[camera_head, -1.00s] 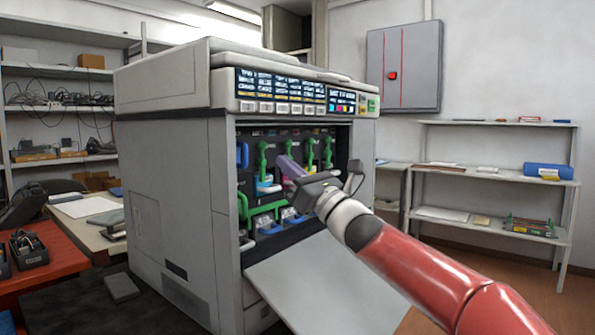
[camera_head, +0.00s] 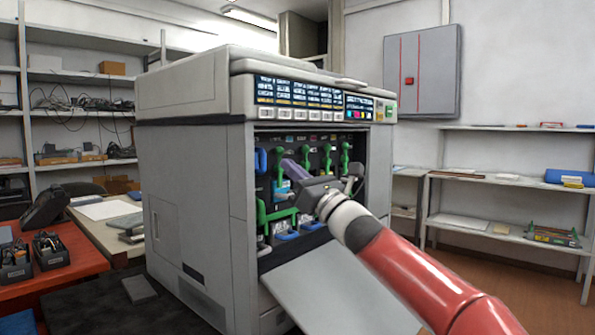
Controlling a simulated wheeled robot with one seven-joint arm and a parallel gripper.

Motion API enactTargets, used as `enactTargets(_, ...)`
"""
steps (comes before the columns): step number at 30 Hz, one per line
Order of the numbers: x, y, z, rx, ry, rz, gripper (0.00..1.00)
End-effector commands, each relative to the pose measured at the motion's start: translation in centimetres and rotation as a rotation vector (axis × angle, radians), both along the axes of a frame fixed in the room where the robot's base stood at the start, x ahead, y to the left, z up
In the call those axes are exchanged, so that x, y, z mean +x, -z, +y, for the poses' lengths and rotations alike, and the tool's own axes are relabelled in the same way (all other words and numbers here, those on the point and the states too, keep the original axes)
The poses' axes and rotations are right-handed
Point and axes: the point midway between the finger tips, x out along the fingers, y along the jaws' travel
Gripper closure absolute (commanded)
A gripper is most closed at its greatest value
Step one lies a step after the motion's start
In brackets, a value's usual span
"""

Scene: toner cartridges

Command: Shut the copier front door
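The copier (camera_head: 195,190) is a large grey machine with a display strip along its top front. Its front door (camera_head: 340,290) is a pale flat panel, swung down and open, sloping out from the lower front edge. The open bay (camera_head: 262,138) shows green levers and blue handles. My gripper (camera_head: 297,177) is in front of the bay, above the open door, with a purple piece showing at its tip. My arm covers part of the door and bay. I cannot tell whether the fingers are open or shut, or whether they hold the purple piece.
A red-topped table (camera_head: 75,262) with small black bins stands at the left. Shelves (camera_head: 85,111) with cables and boxes are behind it. A white shelf (camera_head: 480,182) and a grey wall cabinet (camera_head: 423,72) are at the right. Floor shows at the lower right.

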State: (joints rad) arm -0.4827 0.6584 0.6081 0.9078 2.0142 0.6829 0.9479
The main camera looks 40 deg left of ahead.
Motion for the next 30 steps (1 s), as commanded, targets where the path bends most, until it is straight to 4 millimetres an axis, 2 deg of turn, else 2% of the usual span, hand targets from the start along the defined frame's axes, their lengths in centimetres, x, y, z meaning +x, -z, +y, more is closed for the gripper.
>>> enactTargets(8, 0.0, 0.0, 0.0, 0.000, 0.001, -0.001, 1.00)
enactTargets(10, 0.0, 0.2, -0.6, 0.001, 0.002, -0.002, 1.00)
enactTargets(14, -0.2, 0.6, -2.9, 0.002, 0.005, -0.005, 1.00)
enactTargets(24, -0.7, 0.3, -9.2, 0.001, 0.003, -0.004, 1.00)
enactTargets(30, -0.8, 0.0, -10.0, 0.000, 0.000, 0.000, 1.00)
